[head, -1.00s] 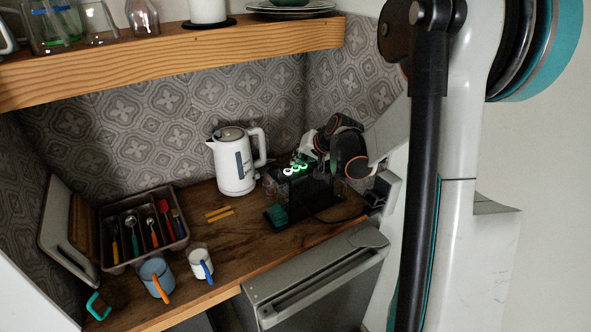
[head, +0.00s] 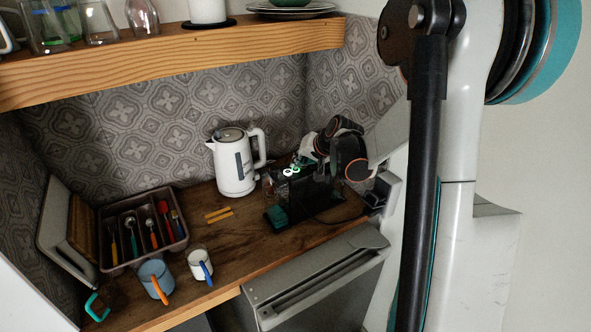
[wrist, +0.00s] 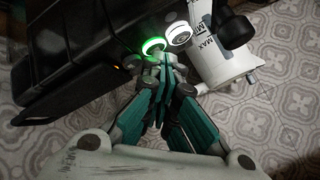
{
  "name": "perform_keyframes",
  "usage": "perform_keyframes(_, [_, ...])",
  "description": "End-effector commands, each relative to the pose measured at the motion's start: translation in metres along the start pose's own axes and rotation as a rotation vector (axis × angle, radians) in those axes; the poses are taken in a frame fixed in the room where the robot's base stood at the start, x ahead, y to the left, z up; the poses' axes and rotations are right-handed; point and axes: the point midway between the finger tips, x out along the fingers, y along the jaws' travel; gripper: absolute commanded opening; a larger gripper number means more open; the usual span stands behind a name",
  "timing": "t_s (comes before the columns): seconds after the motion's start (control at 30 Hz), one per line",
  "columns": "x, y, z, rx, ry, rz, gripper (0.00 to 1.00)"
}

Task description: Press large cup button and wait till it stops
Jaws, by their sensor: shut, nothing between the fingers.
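The dark coffee machine (head: 312,196) stands on the right of the wooden counter. Two lit round buttons show on its top: a white one (head: 287,172) and a green one (head: 295,169). The wrist view shows a green-glowing button (wrist: 153,45) and a white-ringed button (wrist: 178,36) beside it. Which of them is the large cup button cannot be read. My gripper (wrist: 164,62) is shut and empty, its tips right at the edge of the green-lit button; whether they touch is unclear. In the head view my gripper (head: 308,160) is over the machine, partly hidden by my wrist.
A white kettle (head: 233,165) stands close left of the machine; it also shows in the wrist view (wrist: 222,75). A cutlery tray (head: 113,268), a blue-grey mug (head: 152,270) and a white mug (head: 197,257) are further left. A wooden shelf (head: 170,55) hangs above.

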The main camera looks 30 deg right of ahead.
Motion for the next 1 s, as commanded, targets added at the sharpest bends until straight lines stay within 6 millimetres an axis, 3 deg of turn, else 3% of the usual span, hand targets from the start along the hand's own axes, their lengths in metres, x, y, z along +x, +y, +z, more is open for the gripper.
perform_keyframes(1.0, [-0.018,-0.013,-0.013,0.000,0.000,0.000,0.00])
